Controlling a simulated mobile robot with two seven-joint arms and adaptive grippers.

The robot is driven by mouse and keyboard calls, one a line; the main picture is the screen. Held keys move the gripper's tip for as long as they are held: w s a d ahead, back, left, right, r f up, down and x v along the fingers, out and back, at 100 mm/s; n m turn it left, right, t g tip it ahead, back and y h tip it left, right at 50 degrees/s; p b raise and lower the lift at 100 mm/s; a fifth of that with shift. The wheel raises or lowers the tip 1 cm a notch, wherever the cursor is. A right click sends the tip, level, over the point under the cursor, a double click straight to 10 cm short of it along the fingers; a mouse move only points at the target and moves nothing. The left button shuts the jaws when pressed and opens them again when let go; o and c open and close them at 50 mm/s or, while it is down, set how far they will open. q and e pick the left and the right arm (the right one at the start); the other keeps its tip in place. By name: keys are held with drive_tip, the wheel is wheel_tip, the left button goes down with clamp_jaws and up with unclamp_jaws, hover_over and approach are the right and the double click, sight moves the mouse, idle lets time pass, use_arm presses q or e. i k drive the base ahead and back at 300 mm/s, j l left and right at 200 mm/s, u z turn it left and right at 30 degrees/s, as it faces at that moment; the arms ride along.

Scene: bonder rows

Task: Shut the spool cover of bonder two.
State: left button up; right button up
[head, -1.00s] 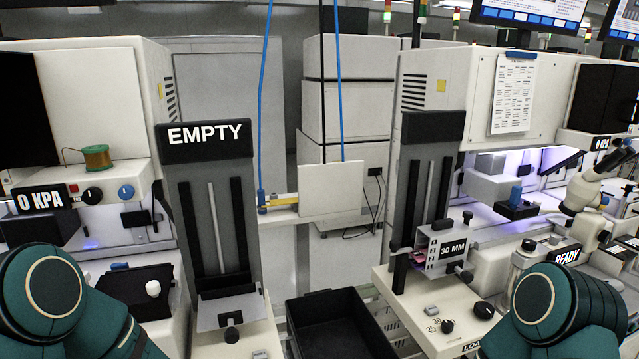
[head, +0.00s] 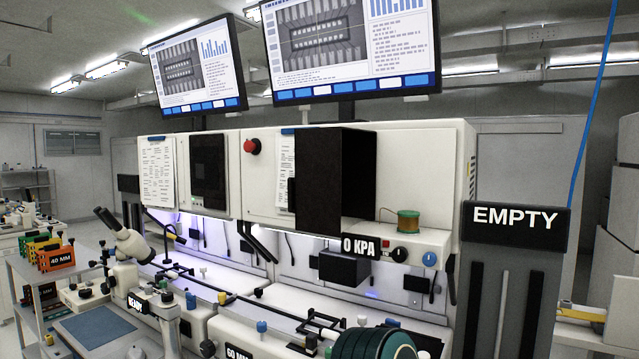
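A spool of copper-coloured wire (head: 408,221) stands uncovered on a small white ledge at the right end of the near bonder (head: 420,160). A dark panel (head: 345,180) juts out from the bonder's front to the left of the spool, like a cover swung open. No number on the machine tells me which bonder is two. Neither gripper is in view; only a teal link of my own arm shows at the bottom edge.
A sign reading 0 KPA (head: 358,246) and knobs sit below the spool. A grey column marked EMPTY (head: 515,217) stands to the right. A microscope (head: 125,238) and a rack of coloured boxes (head: 55,255) are at the left. Two monitors (head: 350,45) hang above.

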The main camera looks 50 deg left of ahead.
sight(334, 178)
drive_tip(key=k+j, duration=0.15)
drive_tip(key=j, duration=0.25)
drive_tip(key=k+j, duration=0.15)
drive_tip(key=j, duration=0.2)
drive_tip(key=k+j, duration=0.1)
drive_tip(key=j, duration=0.3)
drive_tip(key=k+j, duration=0.15)
drive_tip(key=j, duration=0.25)
drive_tip(key=k+j, duration=0.15)
drive_tip(key=j, duration=0.2)
drive_tip(key=k+j, duration=0.15)
drive_tip(key=j, duration=0.25)
drive_tip(key=k+j, duration=0.1)
drive_tip(key=j, duration=0.25)
drive_tip(key=k+u, duration=0.05)
